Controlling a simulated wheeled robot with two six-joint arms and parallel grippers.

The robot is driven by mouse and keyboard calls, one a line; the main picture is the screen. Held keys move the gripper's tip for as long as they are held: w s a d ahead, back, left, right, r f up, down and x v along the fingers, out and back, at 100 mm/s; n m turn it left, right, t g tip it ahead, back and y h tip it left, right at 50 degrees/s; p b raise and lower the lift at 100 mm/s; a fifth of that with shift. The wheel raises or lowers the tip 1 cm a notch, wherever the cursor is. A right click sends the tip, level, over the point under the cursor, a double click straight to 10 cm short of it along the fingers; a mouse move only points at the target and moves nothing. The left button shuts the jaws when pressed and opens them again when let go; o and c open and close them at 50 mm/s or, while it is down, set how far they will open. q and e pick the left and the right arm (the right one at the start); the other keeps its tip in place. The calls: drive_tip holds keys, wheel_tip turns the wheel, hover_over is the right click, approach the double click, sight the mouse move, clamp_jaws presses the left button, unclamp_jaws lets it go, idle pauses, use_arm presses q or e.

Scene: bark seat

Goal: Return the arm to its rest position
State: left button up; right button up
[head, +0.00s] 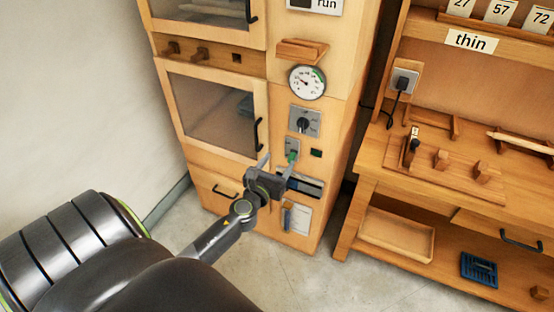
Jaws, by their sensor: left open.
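My left arm (215,237) comes in from the lower left and reaches toward the wooden cabinet's control column. My left gripper (277,165) is open, with its two fingers pointing up and apart. It appears empty. In the picture its right fingertip lies just below a small green-tipped switch (292,156) on a grey plate; I cannot tell whether it touches. The gripper body covers part of the panel below. My right gripper is not in view.
The wooden cabinet (218,163) has a glass door with a black handle, a dial gauge (306,82) and a knob plate (305,121). At right a workbench (380,160) holds a plug socket, wooden blocks and a "thin" label. Bare floor lies between.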

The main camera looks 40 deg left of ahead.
idle(0.3)
use_arm(q)
drive_tip(key=s+f+n+g, duration=0.3)
drive_tip(key=s+f+n, duration=0.25)
drive_tip(key=f, duration=0.45)
drive_tip(key=s+f+n+g, duration=0.3)
drive_tip(key=s+f+n, duration=0.25)
drive_tip(key=f, duration=0.35)
drive_tip(key=s+f+n+g, duration=0.3)
drive_tip(key=s+f+n, duration=0.25)
drive_tip(key=f, duration=0.45)
drive_tip(key=s+d+f+n+g+h, duration=0.1)
drive_tip(key=s+d+f+n+g, duration=0.1)
drive_tip(key=s+f+n, duration=0.3)
drive_tip(key=s+d+f+n+g+h, duration=0.1)
drive_tip(key=s+d+f+n+g, duration=0.2)
drive_tip(key=s, duration=1.1)
drive_tip(key=s+d+f+n+g+h, duration=0.1)
drive_tip(key=s+d+f+n+g, duration=0.1)
drive_tip(key=s+f+n, duration=0.6)
drive_tip(key=shift+s+d+n, duration=0.75)
drive_tip(key=shift+s+d, duration=0.1)
drive_tip(key=shift+w, duration=0.1)
